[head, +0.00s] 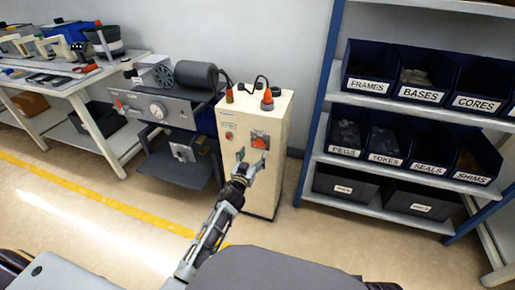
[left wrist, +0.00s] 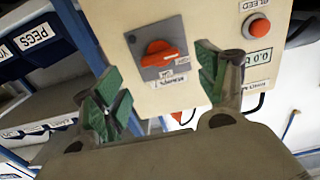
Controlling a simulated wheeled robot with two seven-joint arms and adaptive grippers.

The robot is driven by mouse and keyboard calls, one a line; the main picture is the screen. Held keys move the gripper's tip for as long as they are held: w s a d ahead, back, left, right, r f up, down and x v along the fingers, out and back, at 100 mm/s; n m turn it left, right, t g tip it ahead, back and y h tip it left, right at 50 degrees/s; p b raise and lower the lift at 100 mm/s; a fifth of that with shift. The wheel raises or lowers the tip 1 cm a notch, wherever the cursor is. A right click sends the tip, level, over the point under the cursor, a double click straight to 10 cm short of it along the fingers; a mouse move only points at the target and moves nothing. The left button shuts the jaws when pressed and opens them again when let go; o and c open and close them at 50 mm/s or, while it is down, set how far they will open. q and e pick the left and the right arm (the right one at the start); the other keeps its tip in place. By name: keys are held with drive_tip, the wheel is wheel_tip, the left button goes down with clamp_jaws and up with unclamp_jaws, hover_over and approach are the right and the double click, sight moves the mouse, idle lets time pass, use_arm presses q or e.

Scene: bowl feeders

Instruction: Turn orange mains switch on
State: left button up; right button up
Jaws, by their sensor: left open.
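The orange mains switch (head: 260,141) is a rotary knob on a grey plate, on the front of a cream cabinet (head: 263,189). In the left wrist view the orange knob (left wrist: 161,53) lies across its plate, seen turned over, between my fingertips in the picture. My left gripper (head: 252,158) is open and empty, just in front of the cabinet and slightly below the switch. In the left wrist view its green-padded fingers (left wrist: 165,88) stand apart on both sides of the knob; I see no contact. The knob's marked position is too small to read. My right gripper is out of view.
A red button (left wrist: 259,27) labelled BLEED and a small display (left wrist: 258,57) sit beside the switch. Plugs with cables (head: 267,101) stand on the cabinet top. A grey machine (head: 165,108) is at left, a shelf with labelled bins (head: 398,189) at right.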

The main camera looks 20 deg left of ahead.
sight(258, 146)
use_arm(q)
drive_tip(key=shift+w+b, duration=0.4)
drive_tip(key=shift+w, duration=1.7)
drive_tip(key=shift+w+d, duration=0.1)
drive_tip(key=shift+w, duration=0.85)
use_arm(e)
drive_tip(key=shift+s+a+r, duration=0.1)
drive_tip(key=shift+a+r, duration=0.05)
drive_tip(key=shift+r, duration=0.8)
use_arm(q)
drive_tip(key=c, duration=1)
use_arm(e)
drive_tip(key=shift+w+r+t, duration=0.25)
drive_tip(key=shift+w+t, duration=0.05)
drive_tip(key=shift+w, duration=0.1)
